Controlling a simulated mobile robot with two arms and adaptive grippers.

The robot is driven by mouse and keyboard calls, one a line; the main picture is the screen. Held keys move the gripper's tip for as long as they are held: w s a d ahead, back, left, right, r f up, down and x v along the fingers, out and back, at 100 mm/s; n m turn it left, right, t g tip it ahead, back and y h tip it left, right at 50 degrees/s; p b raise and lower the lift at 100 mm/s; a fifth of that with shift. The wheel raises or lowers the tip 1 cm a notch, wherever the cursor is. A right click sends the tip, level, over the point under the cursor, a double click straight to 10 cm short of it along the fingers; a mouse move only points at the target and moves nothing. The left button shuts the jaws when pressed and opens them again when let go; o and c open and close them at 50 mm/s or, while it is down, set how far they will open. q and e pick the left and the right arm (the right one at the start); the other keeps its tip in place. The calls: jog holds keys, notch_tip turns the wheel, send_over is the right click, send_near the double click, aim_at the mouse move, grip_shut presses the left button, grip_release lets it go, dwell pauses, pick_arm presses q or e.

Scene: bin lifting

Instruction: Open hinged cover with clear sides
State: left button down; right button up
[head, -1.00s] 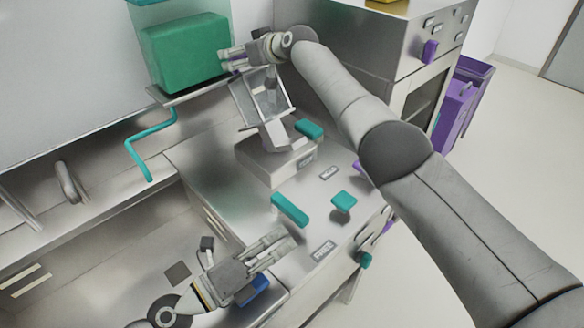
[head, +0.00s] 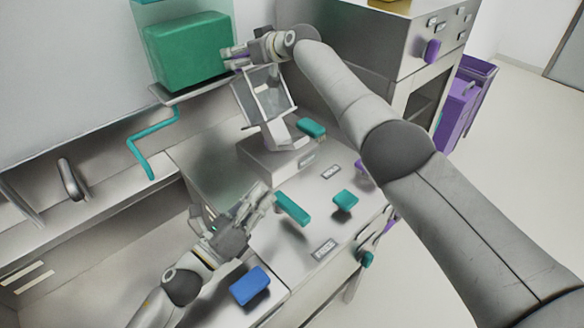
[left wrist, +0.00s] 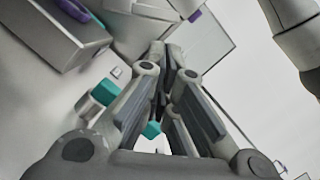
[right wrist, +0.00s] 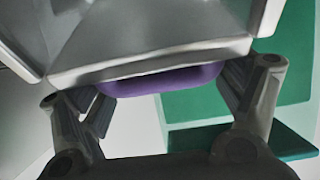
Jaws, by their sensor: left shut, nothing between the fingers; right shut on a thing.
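The hinged cover with clear sides (head: 281,100) has a grey frame and sits tilted up on a grey base (head: 270,160) on the counter. My right gripper (head: 235,57) is at the cover's upper left edge. In the right wrist view its fingers (right wrist: 160,92) are shut on the purple handle (right wrist: 160,80), under the cover's grey edge (right wrist: 150,60). My left gripper (head: 265,195) is shut and empty above the counter, in front of the base and apart from the cover. Its shut fingers fill the left wrist view (left wrist: 167,60).
A green box (head: 187,52) stands on a shelf behind the right gripper. Teal handles (head: 293,207) (head: 345,200) are near the left gripper. A blue block (head: 250,286) lies at the lower counter. A steel cabinet with a purple knob (head: 432,51) stands at the right.

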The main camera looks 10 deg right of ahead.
jog(key=shift+f, duration=0.1)
pick_arm(q)
jog(key=x, duration=1)
jog(key=shift+s+d, duration=0.3)
jog(key=shift+d, duration=0.1)
pick_arm(e)
jog(key=shift+f, duration=0.1)
